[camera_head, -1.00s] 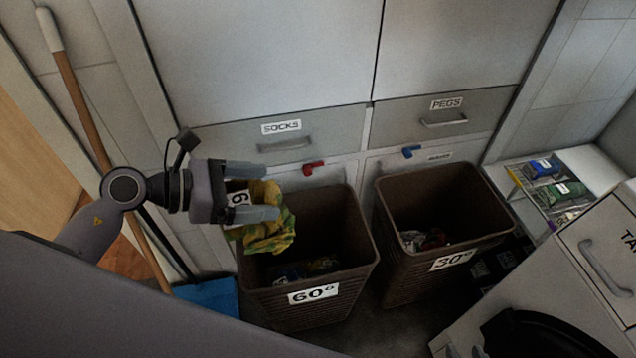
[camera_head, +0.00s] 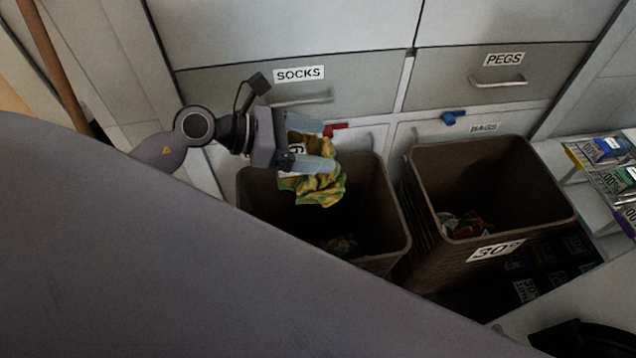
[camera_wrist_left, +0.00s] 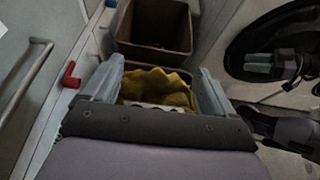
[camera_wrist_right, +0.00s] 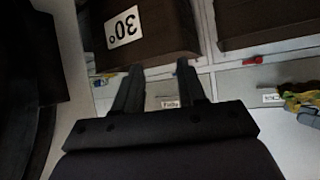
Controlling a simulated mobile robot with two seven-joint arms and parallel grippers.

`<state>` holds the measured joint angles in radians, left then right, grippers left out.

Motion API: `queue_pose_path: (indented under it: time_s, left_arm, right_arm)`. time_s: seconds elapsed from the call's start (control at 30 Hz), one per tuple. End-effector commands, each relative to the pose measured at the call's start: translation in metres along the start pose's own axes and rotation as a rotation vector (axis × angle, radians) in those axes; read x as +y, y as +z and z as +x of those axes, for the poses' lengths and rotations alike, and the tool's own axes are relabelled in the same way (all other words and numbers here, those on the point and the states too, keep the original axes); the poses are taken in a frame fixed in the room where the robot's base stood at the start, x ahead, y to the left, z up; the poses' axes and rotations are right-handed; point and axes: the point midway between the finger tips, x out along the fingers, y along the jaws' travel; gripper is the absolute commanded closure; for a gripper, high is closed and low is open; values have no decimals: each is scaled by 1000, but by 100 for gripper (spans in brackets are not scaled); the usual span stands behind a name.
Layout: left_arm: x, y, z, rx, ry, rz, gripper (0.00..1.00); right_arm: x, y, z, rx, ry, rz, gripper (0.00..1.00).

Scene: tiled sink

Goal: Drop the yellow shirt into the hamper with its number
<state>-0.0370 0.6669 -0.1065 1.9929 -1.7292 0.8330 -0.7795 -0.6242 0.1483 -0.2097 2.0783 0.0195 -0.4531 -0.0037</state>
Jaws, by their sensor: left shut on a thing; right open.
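My left gripper (camera_head: 324,146) is shut on the yellow shirt (camera_head: 322,188), a crumpled yellow-and-green cloth. Its white tag (camera_head: 297,148) shows a sideways 6; the rest is covered by the gripper. The shirt hangs over the back part of the left brown hamper (camera_head: 395,212), whose front label is hidden behind my arm now but read 60° earlier. The right brown hamper (camera_head: 505,210) has a 30° label (camera_head: 495,250). The shirt also shows between the fingers in the left wrist view (camera_wrist_left: 158,88). My right gripper (camera_wrist_right: 160,68) is open and empty, near the 30° hamper in the right wrist view (camera_wrist_right: 170,30).
Cabinet drawers labelled SOCKS (camera_head: 299,74) and PEGS (camera_head: 503,59) stand behind the hampers. Red (camera_head: 336,129) and blue (camera_head: 453,117) knobs stick out below them. Both hampers hold some cloth low inside. A shelf with small packets (camera_head: 606,150) is at right. A round washer door (camera_wrist_left: 275,50) shows in the left wrist view.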

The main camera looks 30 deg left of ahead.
Motion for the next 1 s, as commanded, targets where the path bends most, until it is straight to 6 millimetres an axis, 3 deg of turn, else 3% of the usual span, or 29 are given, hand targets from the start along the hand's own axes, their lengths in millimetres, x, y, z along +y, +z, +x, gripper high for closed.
queue_pose_path:
  time_s: [0.03,0.3,0.67,1.0]
  left_arm:
    - [2,-20,10,0,4,0,67]
    - [13,-63,35,0,23,-5,67]
    - [18,-82,47,0,32,-8,67]
    - [18,-117,61,0,33,-10,67]
  right_arm:
    - [-1,14,12,6,-5,-1,59]
    - [-8,37,35,26,-25,-6,59]
    - [-14,43,44,41,-39,-11,59]
    - [-30,35,54,102,-88,-11,59]
